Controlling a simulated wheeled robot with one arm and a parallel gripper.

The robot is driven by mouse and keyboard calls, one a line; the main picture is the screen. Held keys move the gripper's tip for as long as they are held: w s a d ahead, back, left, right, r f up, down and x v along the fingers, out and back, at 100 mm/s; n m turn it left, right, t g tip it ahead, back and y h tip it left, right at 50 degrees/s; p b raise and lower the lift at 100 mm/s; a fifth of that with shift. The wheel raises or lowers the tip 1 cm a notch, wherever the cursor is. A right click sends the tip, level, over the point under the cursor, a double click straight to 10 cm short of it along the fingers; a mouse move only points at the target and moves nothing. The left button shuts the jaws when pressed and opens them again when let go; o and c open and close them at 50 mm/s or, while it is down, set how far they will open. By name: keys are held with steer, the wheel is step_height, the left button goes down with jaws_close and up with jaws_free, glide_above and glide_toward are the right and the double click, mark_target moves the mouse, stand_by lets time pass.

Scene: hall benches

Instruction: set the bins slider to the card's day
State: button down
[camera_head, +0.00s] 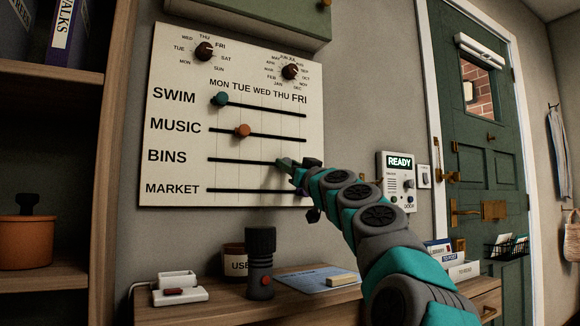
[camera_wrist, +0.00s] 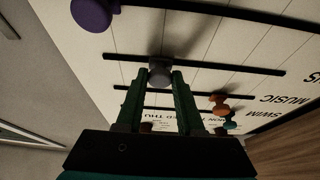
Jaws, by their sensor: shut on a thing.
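The white wall board (camera_head: 175,110) has several horizontal slots under MON to FRI. My gripper (camera_head: 288,163) is at the BINS slot (camera_head: 240,160), near the THU column. In the wrist view my gripper (camera_wrist: 160,82) is shut on the grey bins knob (camera_wrist: 160,73), which sits about one grid line in from the FRI end; the head view hides this knob. The teal swim knob (camera_head: 220,99) is at MON, and the orange music knob (camera_head: 242,130) near TUE. The purple market knob (camera_wrist: 92,14) is near the FRI end. I see no card with a readable day.
Two round dials (camera_head: 204,51) sit above the sliders. Below, a bench (camera_head: 225,312) holds a dark cylinder (camera_head: 260,262), a white box (camera_head: 178,282) and a blue sheet (camera_head: 310,276). A READY panel (camera_head: 397,182) is right of my arm. A shelf (camera_head: 55,85) stands left.

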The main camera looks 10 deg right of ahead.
steer(key=b, duration=0.2)
glide_toward(240, 156)
steer(key=x, duration=0.4)
steer(key=shift+w+a+r, duration=0.15)
steer(key=shift+w+a, duration=0.05)
steer(key=shift+w, duration=0.15)
steer(key=c, duration=0.5)
jaws_free()
steer(key=shift+c, duration=0.2)
